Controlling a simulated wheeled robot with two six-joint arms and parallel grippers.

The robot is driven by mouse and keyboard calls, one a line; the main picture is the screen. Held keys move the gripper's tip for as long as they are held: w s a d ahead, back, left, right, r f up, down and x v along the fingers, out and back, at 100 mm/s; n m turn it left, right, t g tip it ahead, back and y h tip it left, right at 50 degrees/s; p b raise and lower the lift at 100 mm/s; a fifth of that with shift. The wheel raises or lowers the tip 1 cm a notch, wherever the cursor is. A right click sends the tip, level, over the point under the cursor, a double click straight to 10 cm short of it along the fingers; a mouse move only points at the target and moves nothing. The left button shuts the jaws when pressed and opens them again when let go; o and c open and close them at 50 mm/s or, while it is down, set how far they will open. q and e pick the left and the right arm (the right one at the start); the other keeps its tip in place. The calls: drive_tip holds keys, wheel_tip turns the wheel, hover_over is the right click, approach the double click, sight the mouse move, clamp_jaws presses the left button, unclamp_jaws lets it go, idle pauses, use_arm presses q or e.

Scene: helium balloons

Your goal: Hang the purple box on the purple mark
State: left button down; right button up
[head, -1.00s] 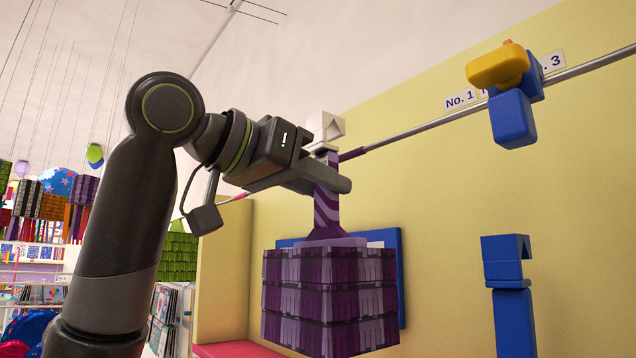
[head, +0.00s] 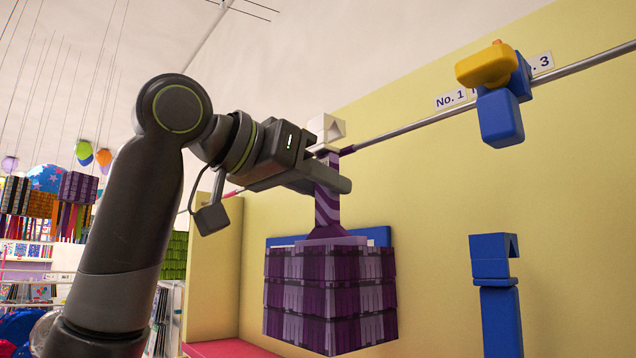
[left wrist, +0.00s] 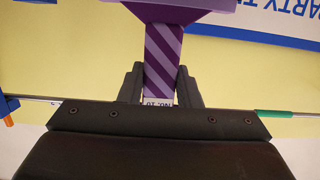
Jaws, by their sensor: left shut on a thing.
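The purple box (head: 330,300), with fringed light and dark bands, hangs below a striped purple strap (head: 327,205). A white notched hook piece (head: 325,129) tops the strap. My left gripper (head: 325,183) is shut on the strap, which also shows between the fingers in the left wrist view (left wrist: 163,55). The purple mark (head: 347,150) is a short band on the rail, just right of and below the white hook piece. I cannot tell whether the hook touches the rail. The box appears upright. My right gripper is not in view.
The grey rail (head: 420,124) runs along the yellow wall (head: 425,210). A blue piece (head: 500,115) with a yellow part (head: 486,65) is on it at right. Another notched blue piece (head: 494,258) stands lower right. A green mark (left wrist: 273,114) shows on the rail.

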use_arm(q)
drive_tip(key=shift+w+d, duration=0.2)
drive_tip(key=shift+d, duration=0.15)
idle(0.8)
